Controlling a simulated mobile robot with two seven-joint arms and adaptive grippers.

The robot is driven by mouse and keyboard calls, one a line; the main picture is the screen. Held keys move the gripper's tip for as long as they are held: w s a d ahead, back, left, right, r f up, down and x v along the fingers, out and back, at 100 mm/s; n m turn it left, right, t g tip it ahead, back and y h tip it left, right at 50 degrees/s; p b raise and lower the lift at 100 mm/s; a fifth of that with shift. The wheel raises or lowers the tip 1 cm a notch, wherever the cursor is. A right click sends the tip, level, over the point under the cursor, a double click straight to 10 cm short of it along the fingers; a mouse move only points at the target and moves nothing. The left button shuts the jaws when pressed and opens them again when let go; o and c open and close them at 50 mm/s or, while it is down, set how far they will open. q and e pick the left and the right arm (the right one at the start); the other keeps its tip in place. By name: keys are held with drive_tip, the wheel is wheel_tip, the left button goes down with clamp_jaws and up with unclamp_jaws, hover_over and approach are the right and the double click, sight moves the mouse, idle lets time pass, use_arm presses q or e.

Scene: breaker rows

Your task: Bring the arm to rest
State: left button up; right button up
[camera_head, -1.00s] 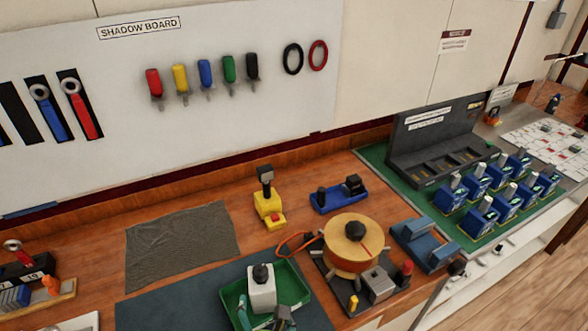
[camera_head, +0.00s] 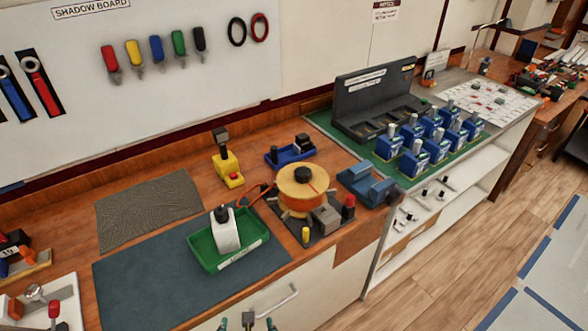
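A gripper, by its place left of centre my left one (camera_head: 246,323), just shows at the bottom edge of the picture. Its fingertips stand apart, with a small dark part between them; the rest is cut off. It is below and in front of the bench, clear of the green tray (camera_head: 249,256). In the tray stands a white block with a black top (camera_head: 227,236), with nothing gripping it. My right gripper is not in view.
A blue-grey mat (camera_head: 135,292) lies under the tray. An orange spool (camera_head: 303,188), yellow device (camera_head: 226,165) and blue vise (camera_head: 366,184) stand behind and right. A drawer handle (camera_head: 278,302) juts from the bench front. The wooden floor (camera_head: 450,260) at right is clear.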

use_arm(q)
drive_tip(key=s+a+f+n+g+h+b, duration=0.15)
drive_tip(key=s+f+n, duration=0.25)
drive_tip(key=f, duration=0.7)
drive_tip(key=s+f+n+g+b, duration=0.2)
drive_tip(key=s+f+n+g, duration=0.15)
drive_tip(key=f, duration=0.65)
drive_tip(key=s+a+f+n+g+b, duration=0.2)
drive_tip(key=s+a+f+n, duration=0.2)
drive_tip(key=s+f+n, duration=0.5)
drive_tip(key=s+a+f+n+g+b, duration=0.2)
drive_tip(key=s+a+f+n, duration=0.3)
drive_tip(key=s+f+n, duration=0.4)
drive_tip(key=shift+s+a+f+n+h+b, duration=0.35)
drive_tip(key=shift+s+f+h+b, duration=0.1)
drive_tip(key=shift+s, duration=0.2)
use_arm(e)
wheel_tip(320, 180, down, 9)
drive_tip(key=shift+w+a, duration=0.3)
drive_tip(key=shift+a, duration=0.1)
